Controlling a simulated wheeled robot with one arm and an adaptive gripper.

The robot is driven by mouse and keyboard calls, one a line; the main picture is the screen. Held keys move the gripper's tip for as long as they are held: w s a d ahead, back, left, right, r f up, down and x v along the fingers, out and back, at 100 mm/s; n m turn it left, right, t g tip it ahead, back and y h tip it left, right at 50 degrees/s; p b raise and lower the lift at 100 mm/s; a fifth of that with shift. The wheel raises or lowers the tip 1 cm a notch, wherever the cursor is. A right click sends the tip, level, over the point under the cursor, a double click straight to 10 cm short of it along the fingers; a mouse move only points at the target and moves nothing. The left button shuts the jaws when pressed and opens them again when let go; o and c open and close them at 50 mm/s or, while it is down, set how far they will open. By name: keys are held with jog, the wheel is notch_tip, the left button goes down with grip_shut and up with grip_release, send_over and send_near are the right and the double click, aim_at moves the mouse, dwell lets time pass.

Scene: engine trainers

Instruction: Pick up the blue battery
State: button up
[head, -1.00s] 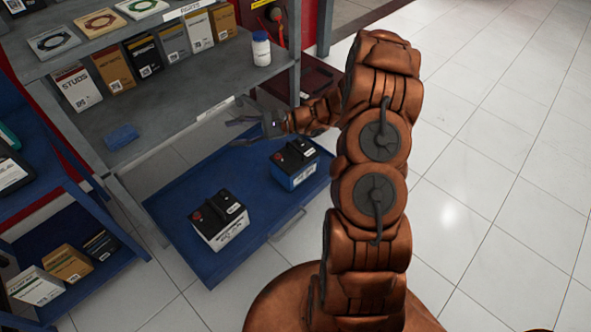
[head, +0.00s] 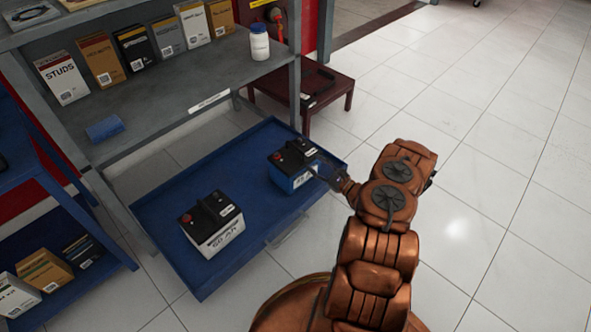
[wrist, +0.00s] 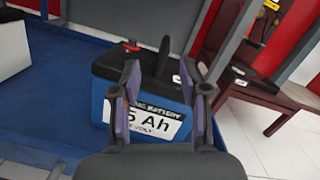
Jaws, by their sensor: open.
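The blue battery (head: 293,166) has a black top with a red cap and a white label. It stands upright at the right end of the blue drawer (head: 160,220). In the wrist view the blue battery (wrist: 145,105) is straight ahead, between and beyond my open fingers. My gripper (head: 328,172) is at the battery's right side in the head view; it also shows in the wrist view (wrist: 165,90). Its fingers are apart with nothing held. I cannot tell whether they touch the battery. A white battery (head: 212,222) with a black top stands to the left in the same drawer.
Above the drawer is a grey shelf (head: 160,105) with several boxes, a white bottle (head: 260,42) and a blue roll (head: 105,128). A dark red table (head: 318,90) stands behind. White tiled floor (head: 500,200) lies clear to the right.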

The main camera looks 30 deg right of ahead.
aim_at(304, 156)
jog(key=w+b, duration=0.1)
jog(key=w, duration=0.1)
jog(key=w+a+b, duration=0.1)
jog(key=w, duration=0.2)
jog(key=shift+f, duration=0.2)
jog(key=shift+w+a+r, duration=0.15)
jog(key=shift+w+r, duration=0.05)
jog(key=shift+w, duration=0.4)
jog(key=shift+d+b+x, duration=0.1)
jog(key=shift+b+x, duration=0.4)
jog(key=shift+x, duration=0.15)
jog(key=shift+d+b+x, duration=0.15)
jog(key=shift+b+x, duration=0.3)
jog(key=shift+x, duration=0.25)
jog(key=shift+b+x, duration=0.35)
jog(key=shift+x, duration=0.9)
jog(key=shift+c, duration=0.2)
grip_shut()
